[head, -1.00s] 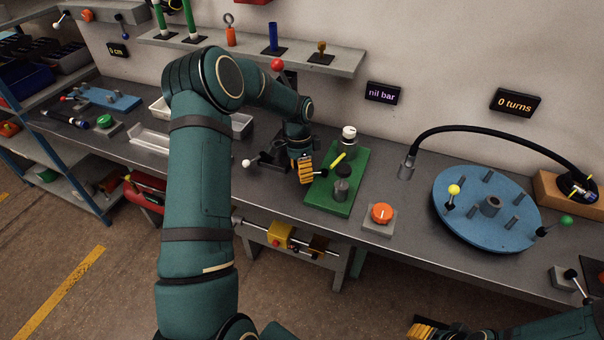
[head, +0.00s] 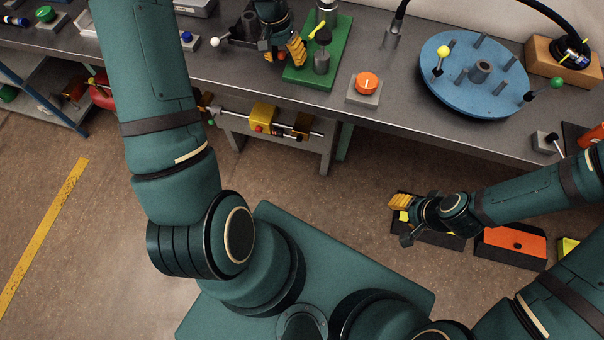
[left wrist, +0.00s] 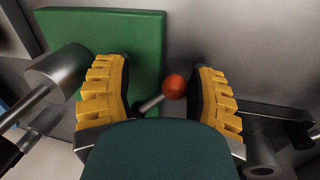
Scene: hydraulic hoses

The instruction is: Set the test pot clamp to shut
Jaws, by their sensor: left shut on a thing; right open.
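My left gripper (head: 284,52) is low over the bench at the left edge of the green board (head: 300,78). In the left wrist view its yellow-padded fingers (left wrist: 165,100) stand on either side of a short lever with a red ball end (left wrist: 174,87); the contact is hidden. A dark block with an upright cylinder (head: 247,24) stands just left of this gripper, with a white-ball lever (head: 215,42) beside it. I cannot tell for sure which part is the test pot clamp. My right gripper (head: 402,208) is open and empty, out in front of the bench.
The green board carries a metal cylinder (head: 321,62) and a yellow-ended lever (head: 318,30). An orange knob (head: 367,83) sits right of it. A blue disc (head: 450,88) with pegs is further right. Bins (head: 512,245) lie below my right arm.

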